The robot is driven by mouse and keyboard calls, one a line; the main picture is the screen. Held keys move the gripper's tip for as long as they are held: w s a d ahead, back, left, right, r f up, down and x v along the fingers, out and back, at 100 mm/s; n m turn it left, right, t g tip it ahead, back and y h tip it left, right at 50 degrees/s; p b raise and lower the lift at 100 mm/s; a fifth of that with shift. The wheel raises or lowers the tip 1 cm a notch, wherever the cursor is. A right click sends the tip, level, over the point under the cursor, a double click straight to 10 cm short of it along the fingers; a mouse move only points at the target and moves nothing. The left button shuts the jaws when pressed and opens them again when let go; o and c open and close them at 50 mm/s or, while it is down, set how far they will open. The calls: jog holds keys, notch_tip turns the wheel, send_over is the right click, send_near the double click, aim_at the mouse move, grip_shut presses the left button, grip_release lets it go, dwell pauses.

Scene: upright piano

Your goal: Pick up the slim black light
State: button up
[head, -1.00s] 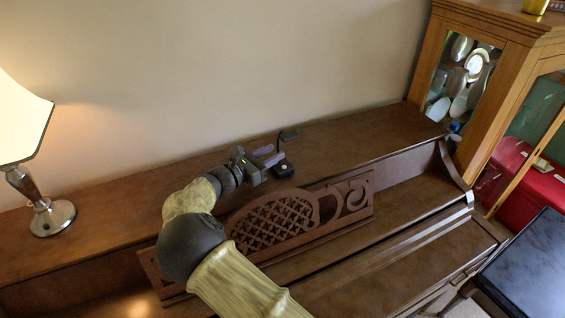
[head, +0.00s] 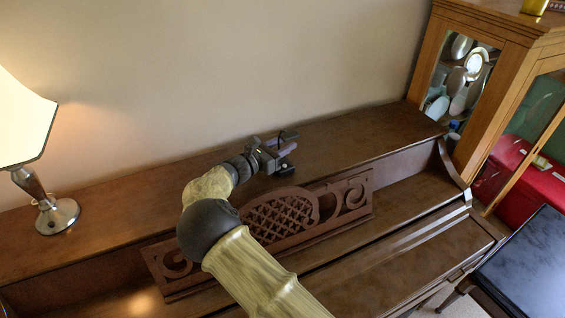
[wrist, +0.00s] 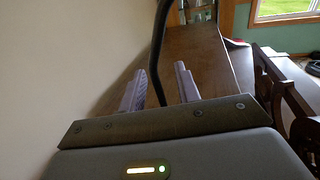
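The slim black light stands on the piano top; in the head view its small head (head: 289,135) shows above my gripper (head: 279,156) and part of its dark base shows below it. In the wrist view the light's thin black stem (wrist: 157,45) rises between the two purple-grey fingers of my gripper (wrist: 159,80). The fingers are apart, one on each side of the stem, with a visible gap on both sides. The stem's lower end is hidden behind my gripper's body.
The piano top (head: 360,128) is clear to the right. A lit table lamp (head: 55,214) stands at the left end. A wooden glass cabinet (head: 480,85) is at the right, and the wall is close behind.

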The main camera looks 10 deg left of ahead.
grip_shut()
jog(key=shift+d, duration=0.1)
jog(key=shift+r, duration=0.15)
notch_tip(320, 180, up, 10)
jog(key=b, duration=0.1)
dwell(0.5)
dwell(0.4)
